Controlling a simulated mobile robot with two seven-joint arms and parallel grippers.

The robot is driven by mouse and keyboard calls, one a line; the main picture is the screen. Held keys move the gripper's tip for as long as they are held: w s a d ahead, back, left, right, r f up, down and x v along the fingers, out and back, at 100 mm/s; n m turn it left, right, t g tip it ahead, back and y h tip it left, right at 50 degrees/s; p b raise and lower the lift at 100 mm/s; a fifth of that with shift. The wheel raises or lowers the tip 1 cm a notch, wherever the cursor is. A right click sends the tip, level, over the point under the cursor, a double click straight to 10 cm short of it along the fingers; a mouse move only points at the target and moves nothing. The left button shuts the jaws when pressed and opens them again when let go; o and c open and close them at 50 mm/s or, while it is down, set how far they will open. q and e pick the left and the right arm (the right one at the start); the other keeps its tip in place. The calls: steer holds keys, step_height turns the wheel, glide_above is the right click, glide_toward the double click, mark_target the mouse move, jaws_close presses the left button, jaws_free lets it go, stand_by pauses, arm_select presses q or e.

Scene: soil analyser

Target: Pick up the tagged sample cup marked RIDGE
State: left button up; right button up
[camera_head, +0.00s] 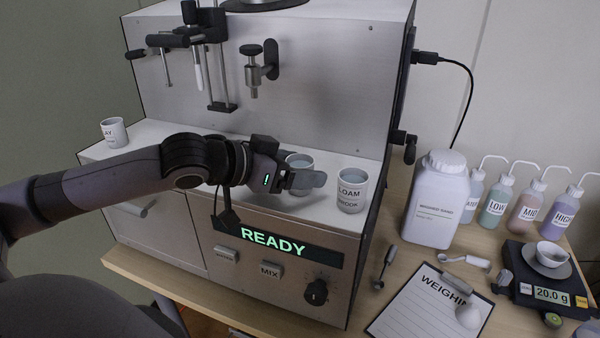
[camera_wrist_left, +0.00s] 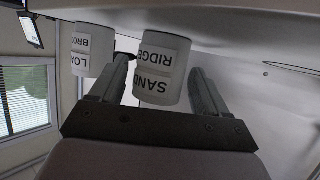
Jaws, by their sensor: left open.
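The RIDGE cup (camera_wrist_left: 160,70) shows in the left wrist view with a label reading SAND and RIDGE, upside down in that picture. It sits between the two fingers of my left gripper (camera_wrist_left: 160,90), which is open. In the head view the same cup (camera_head: 299,162) stands on the machine's ledge, partly hidden by my left gripper (camera_head: 305,181). I cannot tell whether either finger touches it. My right gripper is not in view.
A cup marked LOAM and BROOK (camera_head: 351,190) stands close to the right on the ledge. Another cup (camera_head: 114,132) stands at the far left. The machine's upright panel (camera_head: 320,90) rises behind. A READY display (camera_head: 275,242) and a knob (camera_head: 316,292) are below.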

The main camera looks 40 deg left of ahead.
arm_select(q)
steer(key=shift+w+d, duration=0.1)
steer(key=c, duration=1.1)
steer(key=shift+r, duration=0.15)
steer(key=shift+r+p, duration=1.25)
steer(key=shift+r, duration=8.45)
